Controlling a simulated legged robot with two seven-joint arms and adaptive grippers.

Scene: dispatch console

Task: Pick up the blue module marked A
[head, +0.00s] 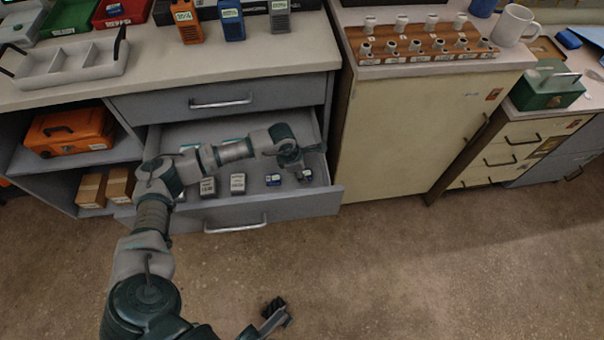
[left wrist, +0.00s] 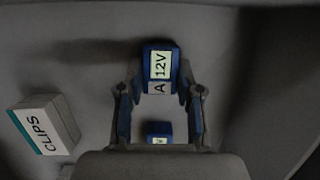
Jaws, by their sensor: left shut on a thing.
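The blue module marked A (left wrist: 160,68), with a 12V label, sits between the fingertips of my left gripper (left wrist: 160,92) in the left wrist view. The left gripper is shut on it. In the head view my left gripper (head: 296,166) reaches down into the open drawer (head: 325,198). A second blue module (left wrist: 159,132) shows between the finger bases in the left wrist view; its label is mostly hidden. Two small blue modules show under the gripper in the head view, one to the left (head: 273,180). My right gripper (head: 275,309) is low in the head view, its opening unclear.
A box labelled CLIPS (left wrist: 44,126) lies left of the left gripper in the left wrist view. Grey boxes (head: 238,183) stand in the drawer. The counter (head: 300,50) overhangs it, and a cream cabinet (head: 405,125) stands to the right. The floor ahead is clear.

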